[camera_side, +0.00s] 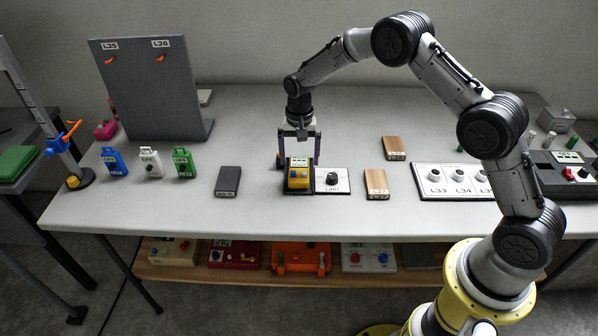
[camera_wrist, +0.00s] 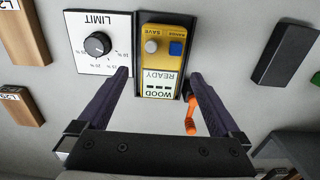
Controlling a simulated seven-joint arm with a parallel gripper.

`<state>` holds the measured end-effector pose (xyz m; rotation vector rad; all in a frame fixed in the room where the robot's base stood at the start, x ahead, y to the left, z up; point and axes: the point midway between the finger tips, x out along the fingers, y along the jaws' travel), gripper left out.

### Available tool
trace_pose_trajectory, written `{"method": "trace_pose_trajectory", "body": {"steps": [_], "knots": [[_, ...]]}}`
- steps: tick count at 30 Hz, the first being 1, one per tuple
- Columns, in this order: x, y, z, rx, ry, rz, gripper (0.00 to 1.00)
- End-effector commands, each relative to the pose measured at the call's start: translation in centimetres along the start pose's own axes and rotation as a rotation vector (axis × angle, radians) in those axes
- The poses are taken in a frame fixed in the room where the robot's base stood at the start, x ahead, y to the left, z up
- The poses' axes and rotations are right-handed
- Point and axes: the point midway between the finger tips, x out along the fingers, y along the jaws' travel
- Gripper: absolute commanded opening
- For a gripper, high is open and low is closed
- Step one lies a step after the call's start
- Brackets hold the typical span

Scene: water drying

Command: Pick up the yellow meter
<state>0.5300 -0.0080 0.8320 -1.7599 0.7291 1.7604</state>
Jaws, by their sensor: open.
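The yellow meter (camera_side: 298,179) sits in a dark holder on the table, near the middle. In the wrist view the meter (camera_wrist: 161,33) shows a grey knob, a blue button and a pale display reading "WOOD" and "READY". My gripper (camera_side: 300,160) is open above the display end of the meter, pointing down. In the wrist view its two fingers (camera_wrist: 158,76) are on either side of the meter's display end, with nothing between them gripped. I cannot tell whether the fingertips touch the meter or how far above it they are.
A white LIMIT dial panel (camera_wrist: 104,43) stands right beside the meter. An orange-handled thing (camera_wrist: 190,126) lies by the other finger. A dark block (camera_side: 228,181) and wooden blocks (camera_side: 376,184) lie nearby. A grey upright board (camera_side: 150,88) stands at the back left.

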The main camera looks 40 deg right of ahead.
Motion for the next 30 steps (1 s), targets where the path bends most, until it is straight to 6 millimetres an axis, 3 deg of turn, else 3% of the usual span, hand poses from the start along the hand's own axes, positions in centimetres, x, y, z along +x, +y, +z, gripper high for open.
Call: {"method": "trace_pose_trajectory", "body": {"steps": [6, 13, 30], "knots": [[3.0, -0.1, 0.1, 0.000, -0.001, 0.001, 1.00], [3.2, -0.1, 0.0, 0.000, 0.000, 0.000, 1.00], [3.1, -0.1, 0.0, 0.000, 0.001, 0.000, 0.00]]}}
